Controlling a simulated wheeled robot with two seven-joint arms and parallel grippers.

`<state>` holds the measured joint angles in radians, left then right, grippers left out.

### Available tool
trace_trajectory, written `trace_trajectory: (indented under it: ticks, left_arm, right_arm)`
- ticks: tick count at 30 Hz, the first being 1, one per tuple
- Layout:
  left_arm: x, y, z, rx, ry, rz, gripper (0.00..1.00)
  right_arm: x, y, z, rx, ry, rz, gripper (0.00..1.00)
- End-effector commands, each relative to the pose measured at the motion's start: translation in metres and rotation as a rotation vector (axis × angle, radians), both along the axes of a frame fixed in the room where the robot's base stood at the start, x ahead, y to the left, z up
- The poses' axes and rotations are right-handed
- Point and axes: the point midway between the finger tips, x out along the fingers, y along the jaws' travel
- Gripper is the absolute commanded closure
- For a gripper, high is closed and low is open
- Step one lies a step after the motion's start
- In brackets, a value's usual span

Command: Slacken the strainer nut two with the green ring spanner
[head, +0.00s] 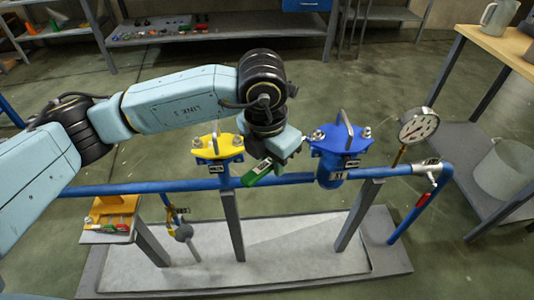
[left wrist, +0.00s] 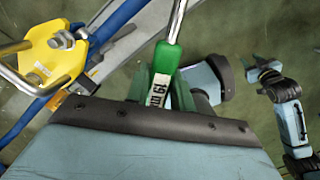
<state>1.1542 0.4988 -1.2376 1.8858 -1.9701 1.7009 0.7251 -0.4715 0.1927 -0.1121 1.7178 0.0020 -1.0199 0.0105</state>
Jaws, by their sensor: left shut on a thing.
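My left gripper (head: 272,162) is shut on the green ring spanner (head: 257,172), between the yellow strainer (head: 217,150) and the blue strainer (head: 338,140). In the left wrist view the spanner's green handle (left wrist: 160,88) carries a 19 mm label, and its metal shank runs out of the top edge; its ring end is out of frame. Each strainer cover has a nut at either side: yellow left (head: 198,142) and right (head: 238,141), blue left (head: 317,136) and right (head: 366,134). I cannot read which is nut two. My right gripper (left wrist: 262,68) shows small, its jaws unclear.
A blue pipe (head: 130,188) on grey posts links the strainers above a pale tray (head: 250,262). A pressure gauge (head: 417,126) stands right of the blue strainer. A small stand (head: 108,238) with tools is at the left. A wooden bench (head: 500,45) is at the right.

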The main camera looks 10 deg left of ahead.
Motion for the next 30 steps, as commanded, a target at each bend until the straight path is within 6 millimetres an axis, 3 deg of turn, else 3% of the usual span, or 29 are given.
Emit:
trace_trajectory:
  ticks: [7,17,30]
  left_arm:
    - [0.000,-0.001,0.001,-0.002,-0.001,0.005,1.00]
    - [-0.012,-0.025,0.000,-0.002,-0.001,0.167,1.00]
    - [-0.012,-0.026,0.003,-0.002,-0.003,0.178,1.00]
  right_arm:
    - [0.000,0.000,0.000,0.000,0.000,0.000,0.62]
    - [0.000,0.000,0.002,0.000,0.000,0.000,0.62]
    - [0.000,0.000,0.004,0.000,0.000,0.000,0.62]
